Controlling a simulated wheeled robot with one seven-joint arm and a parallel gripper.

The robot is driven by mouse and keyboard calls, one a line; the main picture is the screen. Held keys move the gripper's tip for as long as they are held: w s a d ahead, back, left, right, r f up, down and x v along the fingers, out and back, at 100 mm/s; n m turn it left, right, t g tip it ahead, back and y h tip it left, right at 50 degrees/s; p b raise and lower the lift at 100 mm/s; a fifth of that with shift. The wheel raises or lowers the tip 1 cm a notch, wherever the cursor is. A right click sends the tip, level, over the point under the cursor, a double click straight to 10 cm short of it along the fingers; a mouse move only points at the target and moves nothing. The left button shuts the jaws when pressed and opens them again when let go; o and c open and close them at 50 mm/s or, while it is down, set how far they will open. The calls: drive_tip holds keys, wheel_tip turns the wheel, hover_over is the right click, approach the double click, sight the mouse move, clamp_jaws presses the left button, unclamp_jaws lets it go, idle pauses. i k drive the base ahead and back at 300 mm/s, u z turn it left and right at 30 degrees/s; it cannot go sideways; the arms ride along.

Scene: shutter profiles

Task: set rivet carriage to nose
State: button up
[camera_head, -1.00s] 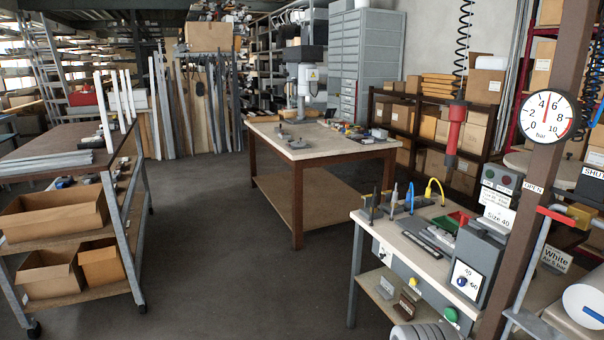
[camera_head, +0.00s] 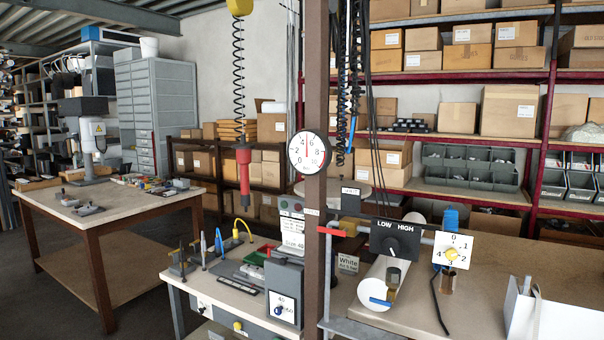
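No part that I can clearly identify as the rivet carriage or its nose shows. A red hand tool (camera_head: 244,170) hangs nose down on a black coiled cord, above the back of a small workbench (camera_head: 225,289). On that bench stand a grey box with a 45/60 dial (camera_head: 283,306), a dark slotted strip (camera_head: 238,283), and upright pins with blue and yellow parts. Details on the bench are too small to tell apart. My gripper is not in view.
A brown post (camera_head: 316,150) with a round gauge (camera_head: 308,152) stands right of the small bench. A black LOW/HIGH knob panel (camera_head: 393,241) and a white numbered dial (camera_head: 452,251) sit over the right bench (camera_head: 480,310). Another table (camera_head: 120,217) stands left; dark floor shows between.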

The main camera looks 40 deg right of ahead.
sight(290, 256)
drive_tip(key=u, duration=0.55)
drive_tip(key=k, duration=1.25)
drive_tip(key=z, duration=0.15)
drive_tip(key=i, duration=1.8)
drive_tip(key=u, duration=0.65)
